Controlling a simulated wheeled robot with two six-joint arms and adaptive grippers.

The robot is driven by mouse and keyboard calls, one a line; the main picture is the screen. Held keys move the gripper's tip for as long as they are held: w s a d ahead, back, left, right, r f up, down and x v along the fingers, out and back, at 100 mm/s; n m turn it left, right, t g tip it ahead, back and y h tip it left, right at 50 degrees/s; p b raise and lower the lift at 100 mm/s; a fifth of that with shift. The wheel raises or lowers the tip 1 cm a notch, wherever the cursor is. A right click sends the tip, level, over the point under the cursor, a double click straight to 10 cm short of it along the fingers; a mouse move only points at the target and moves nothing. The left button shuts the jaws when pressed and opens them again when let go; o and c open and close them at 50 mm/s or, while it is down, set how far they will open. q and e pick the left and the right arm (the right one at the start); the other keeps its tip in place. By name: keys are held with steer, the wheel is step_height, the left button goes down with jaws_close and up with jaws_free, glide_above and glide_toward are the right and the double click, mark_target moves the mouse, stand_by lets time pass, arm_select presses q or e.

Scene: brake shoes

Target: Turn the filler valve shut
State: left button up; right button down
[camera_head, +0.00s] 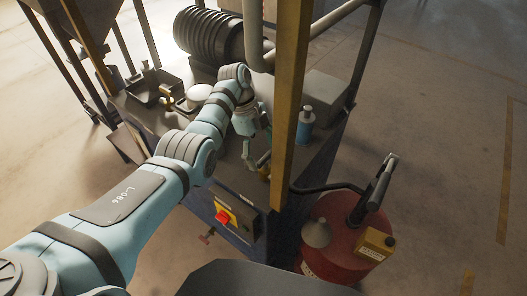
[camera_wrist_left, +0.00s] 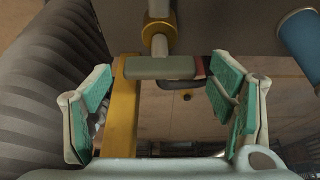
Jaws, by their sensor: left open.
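The filler valve shows in the left wrist view as a brass collar (camera_wrist_left: 158,29) on a grey pipe. Its flat grey-green lever (camera_wrist_left: 160,67) lies crosswise below the collar, with a reddish part near its right end. My left gripper (camera_wrist_left: 160,85) is open, its teal-padded fingers to the left and right of the lever. The lever's right end is close to the right finger; I cannot tell whether they touch. In the head view, the left gripper (camera_head: 257,152) is beside the yellow post, which partly hides it, with a brass part (camera_head: 264,172) just below. My right gripper is not in view.
The yellow post (camera_head: 290,95) stands close to the right of my gripper. A blue bottle (camera_head: 305,125) stands beyond it on the bench. A ribbed dark cylinder (camera_head: 208,35) is behind. A red drum (camera_head: 335,230) with a hose stands on the floor at right.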

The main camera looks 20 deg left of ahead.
arm_select(q)
steer(key=v, duration=1.2)
steer(key=shift+a, duration=0.15)
